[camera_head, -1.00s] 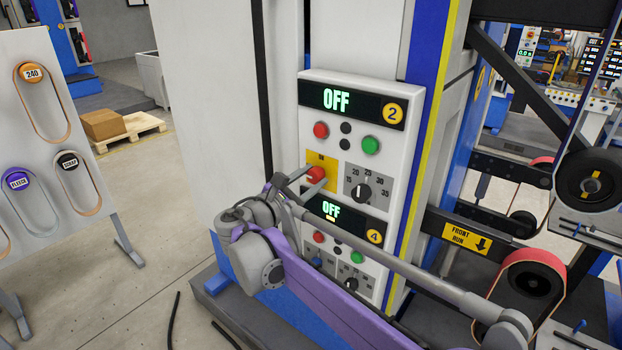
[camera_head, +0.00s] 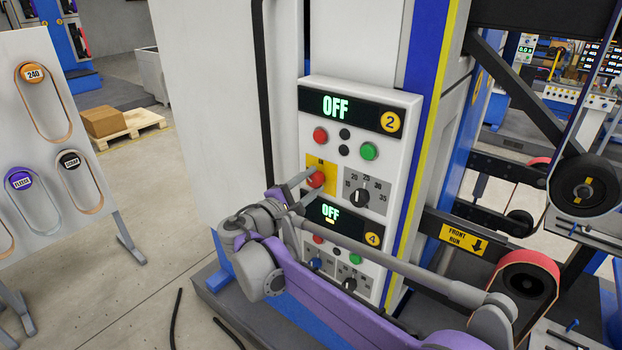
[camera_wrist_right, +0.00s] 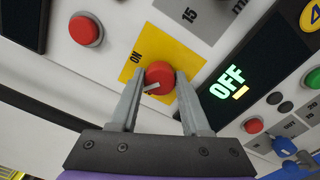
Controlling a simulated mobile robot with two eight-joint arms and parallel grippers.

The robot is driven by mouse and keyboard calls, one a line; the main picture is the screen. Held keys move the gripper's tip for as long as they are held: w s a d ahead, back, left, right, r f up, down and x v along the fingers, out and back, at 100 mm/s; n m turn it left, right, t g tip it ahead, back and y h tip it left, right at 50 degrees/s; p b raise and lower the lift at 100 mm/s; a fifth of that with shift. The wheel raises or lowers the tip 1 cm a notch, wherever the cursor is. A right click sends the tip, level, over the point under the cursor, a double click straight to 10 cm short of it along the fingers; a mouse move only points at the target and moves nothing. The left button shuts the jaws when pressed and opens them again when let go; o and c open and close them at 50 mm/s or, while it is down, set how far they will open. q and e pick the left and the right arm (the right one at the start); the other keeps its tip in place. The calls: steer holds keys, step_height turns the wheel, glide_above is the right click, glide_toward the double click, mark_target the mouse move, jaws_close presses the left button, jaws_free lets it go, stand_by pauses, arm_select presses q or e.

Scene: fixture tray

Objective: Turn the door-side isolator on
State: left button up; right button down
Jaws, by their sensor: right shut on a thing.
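The isolator is a red rotary knob (camera_head: 315,179) on a yellow plate (camera_head: 331,185) in the upper panel, marked 2, whose display (camera_head: 335,106) reads OFF. My right gripper (camera_head: 303,187) has its two fingers on either side of the knob. In the right wrist view the fingers are closed against the red knob (camera_wrist_right: 159,75), and its white pointer line is turned away from the ON mark on the yellow plate (camera_wrist_right: 180,50). My left gripper is not in view.
Beside the isolator sits a black dial (camera_head: 360,196) with a numbered scale. Red (camera_head: 320,135) and green (camera_head: 369,151) buttons are above. A second panel, marked 4, is below with its own OFF display (camera_head: 331,213). A belt rack (camera_head: 100,110) stands at left.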

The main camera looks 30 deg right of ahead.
steer(key=m+p, duration=0.2)
steer(key=m, duration=0.3)
steer(key=shift+r+m, duration=0.1)
steer(key=shift+m, duration=0.3)
arm_select(q)
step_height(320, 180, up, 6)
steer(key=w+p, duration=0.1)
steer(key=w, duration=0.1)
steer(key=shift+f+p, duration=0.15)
steer(key=shift+p, duration=0.2)
arm_select(e)
steer(key=m, duration=0.4)
steer(key=shift+m, duration=0.4)
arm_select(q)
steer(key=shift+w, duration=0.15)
arm_select(e)
steer(key=shift+g, duration=0.3)
steer(key=shift+f, duration=0.2)
steer(key=shift+c, duration=1.8)
jaws_free()
steer(key=shift+a, duration=0.1)
